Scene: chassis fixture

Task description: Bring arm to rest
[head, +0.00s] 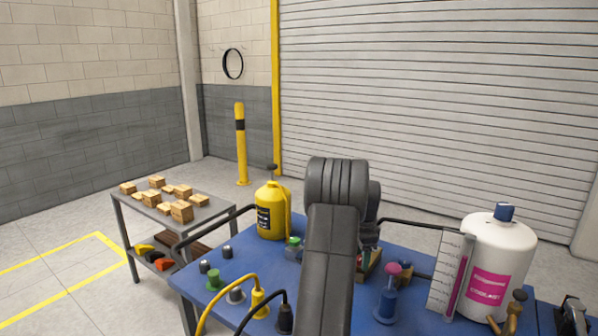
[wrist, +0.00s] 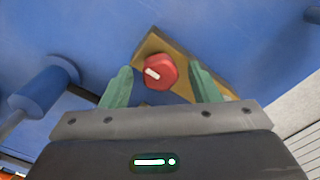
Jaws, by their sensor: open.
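My arm (head: 330,250) rises in the middle of the head view, over the blue table, and hides part of what lies behind it. My gripper (wrist: 153,82) shows in the wrist view with its two green fingers apart. A red knob (wrist: 160,72) with a white mark, on a tan and dark base (wrist: 150,46), shows between and just beyond the fingertips. The fingers do not visibly close on it. Whether they touch the base cannot be told. In the head view the gripper's fingers are hidden behind the arm.
The blue table (head: 225,262) holds a yellow bottle (head: 271,212), a white jug (head: 497,262), a blue knobbed post (head: 388,294), and cables. A grey cart (head: 150,212) with wooden blocks stands left. A yellow bollard (head: 240,150) and a roller shutter (head: 430,90) are behind.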

